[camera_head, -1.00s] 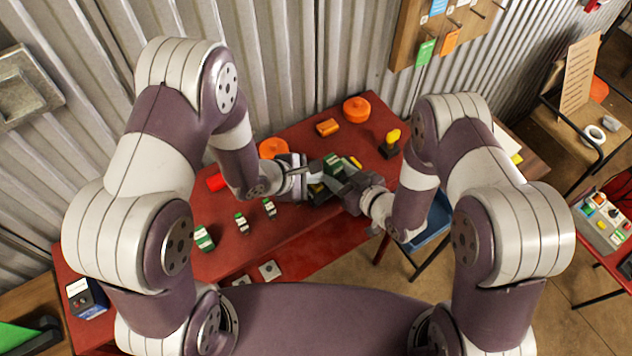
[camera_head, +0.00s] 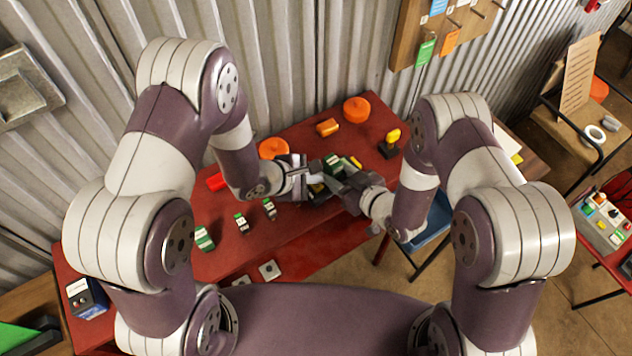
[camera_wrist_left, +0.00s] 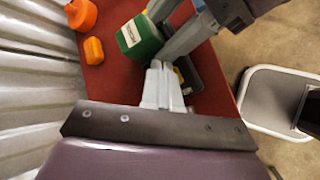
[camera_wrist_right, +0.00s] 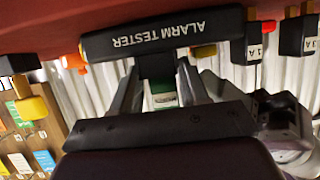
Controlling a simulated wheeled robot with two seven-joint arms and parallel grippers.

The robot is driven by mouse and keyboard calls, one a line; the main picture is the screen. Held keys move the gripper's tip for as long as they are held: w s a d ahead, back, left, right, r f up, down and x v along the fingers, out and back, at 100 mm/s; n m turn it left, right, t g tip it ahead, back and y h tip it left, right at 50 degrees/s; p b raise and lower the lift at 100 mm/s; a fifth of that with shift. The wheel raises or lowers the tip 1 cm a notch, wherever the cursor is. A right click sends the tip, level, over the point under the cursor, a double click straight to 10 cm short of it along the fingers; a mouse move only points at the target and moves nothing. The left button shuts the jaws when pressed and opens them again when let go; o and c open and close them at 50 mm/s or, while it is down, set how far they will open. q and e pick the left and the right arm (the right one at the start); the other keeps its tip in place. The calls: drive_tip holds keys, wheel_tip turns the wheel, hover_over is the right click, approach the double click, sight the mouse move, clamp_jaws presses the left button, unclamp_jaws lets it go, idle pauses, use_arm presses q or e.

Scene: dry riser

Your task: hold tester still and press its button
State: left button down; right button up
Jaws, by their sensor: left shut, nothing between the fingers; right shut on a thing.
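The black tester (camera_wrist_right: 150,32), lettered ALARM TESTER, fills the top of the right wrist view, its text upside down. My right gripper (camera_wrist_right: 158,75) is shut on its dark narrow part. In the head view, my right gripper (camera_head: 340,184) meets my left gripper (camera_head: 314,174) over the middle of the table. My left gripper is shut and empty. In the left wrist view its fingertips (camera_wrist_left: 160,68) are close beside a dark body with a yellow part (camera_wrist_left: 178,74); I cannot tell whether they touch. The tester's button is not clearly visible.
A green block (camera_wrist_left: 140,38) with a white label is close to both grippers. The red table (camera_head: 300,258) also carries an orange disc (camera_head: 357,109), an orange block (camera_head: 327,127), a yellow-topped piece (camera_head: 392,138) and several small green-and-white blocks. A corrugated wall is behind.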

sight(313, 186)
use_arm(q)
drive_tip(key=shift+f, duration=0.35)
drive_tip(key=shift+s+a+f, duration=0.15)
drive_tip(key=shift+f, duration=0.35)
drive_tip(key=shift+s+a+f, duration=0.1)
drive_tip(key=shift+a+f, duration=0.05)
drive_tip(key=shift+f, duration=0.3)
idle(0.9)
drive_tip(key=shift+r, duration=0.1)
drive_tip(key=shift+w+d+r, duration=0.3)
drive_tip(key=shift+r, duration=3)
